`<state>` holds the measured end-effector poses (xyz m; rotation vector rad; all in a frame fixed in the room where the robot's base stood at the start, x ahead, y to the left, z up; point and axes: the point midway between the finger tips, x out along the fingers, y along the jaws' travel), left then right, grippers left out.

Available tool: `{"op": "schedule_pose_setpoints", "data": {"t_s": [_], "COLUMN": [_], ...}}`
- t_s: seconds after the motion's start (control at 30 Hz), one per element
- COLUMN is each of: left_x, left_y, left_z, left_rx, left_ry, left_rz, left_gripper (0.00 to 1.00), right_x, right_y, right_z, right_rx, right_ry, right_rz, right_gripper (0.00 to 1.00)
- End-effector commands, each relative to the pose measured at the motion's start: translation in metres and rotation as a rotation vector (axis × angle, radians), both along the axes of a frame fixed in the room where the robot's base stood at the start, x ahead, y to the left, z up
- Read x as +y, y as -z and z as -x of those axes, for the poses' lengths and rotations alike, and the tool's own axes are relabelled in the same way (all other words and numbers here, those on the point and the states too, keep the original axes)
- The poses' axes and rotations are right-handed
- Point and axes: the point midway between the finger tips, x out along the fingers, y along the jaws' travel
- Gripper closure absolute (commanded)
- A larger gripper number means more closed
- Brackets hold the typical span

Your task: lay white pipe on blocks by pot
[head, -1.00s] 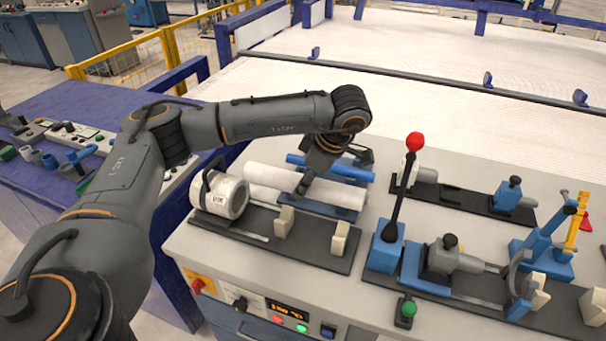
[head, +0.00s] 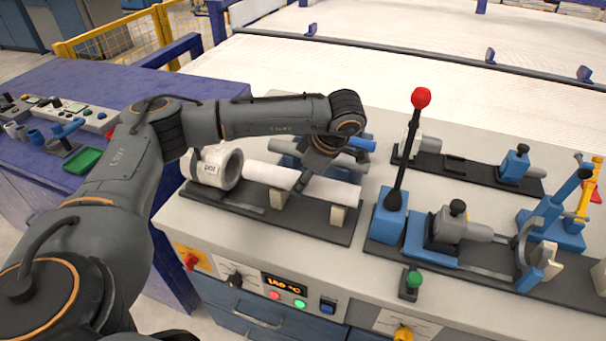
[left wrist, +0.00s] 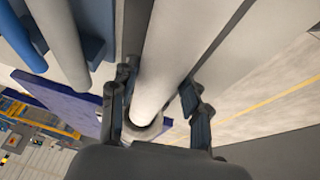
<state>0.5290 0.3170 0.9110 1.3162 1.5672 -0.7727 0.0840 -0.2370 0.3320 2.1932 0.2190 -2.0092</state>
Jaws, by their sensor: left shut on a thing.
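The white pipe (head: 333,190) lies lengthwise over the two pale blocks, beside the white pot (head: 216,168). One block (head: 278,198) is near the pot and the other (head: 337,216) is to its right. I cannot tell whether the pipe touches the block tops. My left gripper (head: 303,184) is shut on the pipe near its middle, reaching over from behind. In the left wrist view the white pipe (left wrist: 175,60) runs between the two fingers (left wrist: 154,112), its open end showing. The fingers hide part of the pipe. My right gripper is not in view.
Behind the white pipe lie a grey pipe (head: 345,160) and a blue pipe (head: 361,143). A black lever with a red knob (head: 421,98) rises to the right. A control panel is on the bench front.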

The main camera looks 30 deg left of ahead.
Motion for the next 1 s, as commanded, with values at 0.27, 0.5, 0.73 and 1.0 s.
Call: {"op": "schedule_pose_setpoints", "data": {"t_s": [0.27,0.5,0.73,1.0], "left_x": [0.000,0.000,0.000,-0.009], "left_y": [0.004,0.004,0.005,-0.016], "left_z": [0.000,0.000,0.000,-0.001], "left_rx": [-0.001,-0.001,0.000,-0.006], "left_ry": [-0.001,-0.001,0.000,0.001], "left_rz": [0.000,0.000,0.000,0.002], "left_gripper": [0.90,0.27,0.27,0.27], "right_x": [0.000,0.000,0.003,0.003], "right_y": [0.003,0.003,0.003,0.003], "right_z": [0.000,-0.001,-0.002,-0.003], "right_rx": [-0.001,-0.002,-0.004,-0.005], "right_ry": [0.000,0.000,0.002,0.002], "right_rz": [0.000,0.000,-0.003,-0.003], "right_gripper": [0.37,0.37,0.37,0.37]}}
